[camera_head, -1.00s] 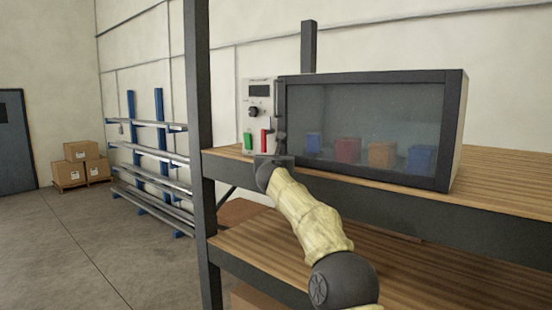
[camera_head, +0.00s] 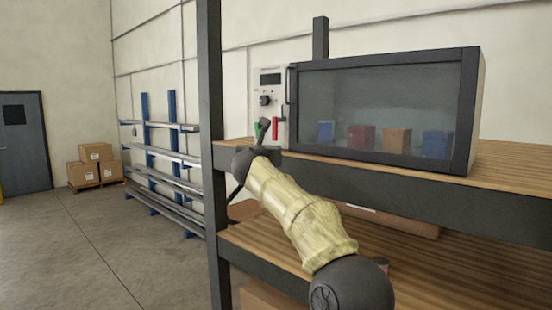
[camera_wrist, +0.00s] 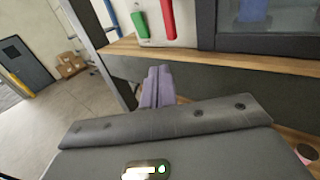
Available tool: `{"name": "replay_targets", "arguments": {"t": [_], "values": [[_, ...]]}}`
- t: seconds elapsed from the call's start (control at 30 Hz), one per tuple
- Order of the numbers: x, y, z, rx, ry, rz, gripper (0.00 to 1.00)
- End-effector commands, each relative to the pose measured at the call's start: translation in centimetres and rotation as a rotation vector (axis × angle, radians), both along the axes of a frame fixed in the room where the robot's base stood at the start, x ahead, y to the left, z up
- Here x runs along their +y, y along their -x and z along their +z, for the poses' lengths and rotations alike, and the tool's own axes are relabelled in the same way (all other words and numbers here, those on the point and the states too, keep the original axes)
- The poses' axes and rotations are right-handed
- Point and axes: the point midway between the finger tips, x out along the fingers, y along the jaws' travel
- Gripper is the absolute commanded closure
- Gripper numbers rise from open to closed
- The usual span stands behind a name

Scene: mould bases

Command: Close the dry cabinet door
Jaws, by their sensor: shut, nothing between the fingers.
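The dry cabinet (camera_head: 478,110) stands on the upper wooden shelf. Its dark-framed glass door (camera_head: 385,62) lies across the front and looks flush with the body; I see no gap. A dark handle (camera_head: 291,88) is on the door's left edge. A pale control panel (camera_head: 270,92) with a display, a knob, a green and a red part is left of the door. My gripper (camera_head: 263,130) is in front of the panel's lower left, apart from the door. In the wrist view my gripper (camera_wrist: 158,85) has its fingers together and empty.
The upper shelf (camera_head: 510,186) has a dark front edge just beside my gripper. A dark rack post (camera_head: 209,110) rises to the left. Colored bins (camera_head: 362,137) show through the glass. A lower shelf (camera_head: 460,262) lies beneath my arm. Open floor is at the left.

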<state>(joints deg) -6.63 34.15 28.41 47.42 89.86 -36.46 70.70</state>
Motion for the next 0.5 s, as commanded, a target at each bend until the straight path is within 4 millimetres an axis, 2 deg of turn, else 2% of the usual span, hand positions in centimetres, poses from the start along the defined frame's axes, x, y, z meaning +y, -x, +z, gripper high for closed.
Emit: {"name": "replay_targets", "arguments": {"t": [0.2,0.5], "values": [[2.0,2.3,-0.2,0.000,0.000,-0.003,1.00],[2.5,2.8,0.0,0.002,0.001,-0.002,1.00]]}}
